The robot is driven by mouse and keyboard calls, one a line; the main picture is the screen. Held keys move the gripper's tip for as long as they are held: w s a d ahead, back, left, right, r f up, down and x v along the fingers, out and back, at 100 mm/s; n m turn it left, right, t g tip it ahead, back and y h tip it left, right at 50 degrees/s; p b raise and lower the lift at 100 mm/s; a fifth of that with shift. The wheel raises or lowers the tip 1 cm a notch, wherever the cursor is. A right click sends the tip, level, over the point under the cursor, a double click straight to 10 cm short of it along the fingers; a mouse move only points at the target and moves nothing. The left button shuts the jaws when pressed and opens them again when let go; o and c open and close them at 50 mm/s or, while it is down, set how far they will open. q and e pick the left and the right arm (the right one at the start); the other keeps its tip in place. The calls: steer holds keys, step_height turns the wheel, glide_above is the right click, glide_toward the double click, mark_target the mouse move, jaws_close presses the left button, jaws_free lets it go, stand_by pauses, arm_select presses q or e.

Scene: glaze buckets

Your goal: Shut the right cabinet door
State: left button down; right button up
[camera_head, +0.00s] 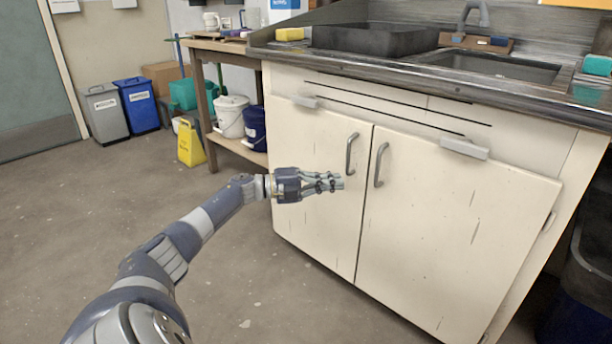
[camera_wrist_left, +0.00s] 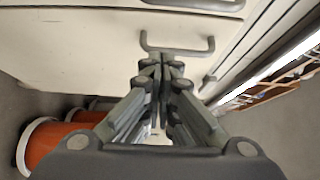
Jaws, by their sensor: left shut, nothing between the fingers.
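The right cabinet door (camera_head: 450,225) is a cream panel under the sink counter with a grey bar handle (camera_head: 381,165) near its left edge. It looks about flush with the cabinet front; I cannot tell if a small gap is left. The left cabinet door (camera_head: 315,165) has its handle (camera_head: 351,153) near its right edge. My left gripper (camera_head: 338,183) is shut and empty, in front of the left door below that handle. In the left wrist view, the shut fingers (camera_wrist_left: 162,66) point toward a grey bar handle (camera_wrist_left: 178,51). My right gripper is out of view.
Above the doors are drawer fronts and the counter (camera_head: 420,80) with a sink. A wooden shelf with a white bucket (camera_head: 231,116) and a blue bucket (camera_head: 255,128) stands left of the cabinet. A dark bin (camera_head: 590,270) is at the right. The floor before the cabinet is clear.

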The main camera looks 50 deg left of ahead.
arm_select(q)
steer(key=s+a, duration=0.2)
steer(key=a, duration=0.4)
steer(key=shift+s+a+r+b, duration=0.2)
steer(key=shift+a+b, duration=0.1)
steer(key=shift+a, duration=0.1)
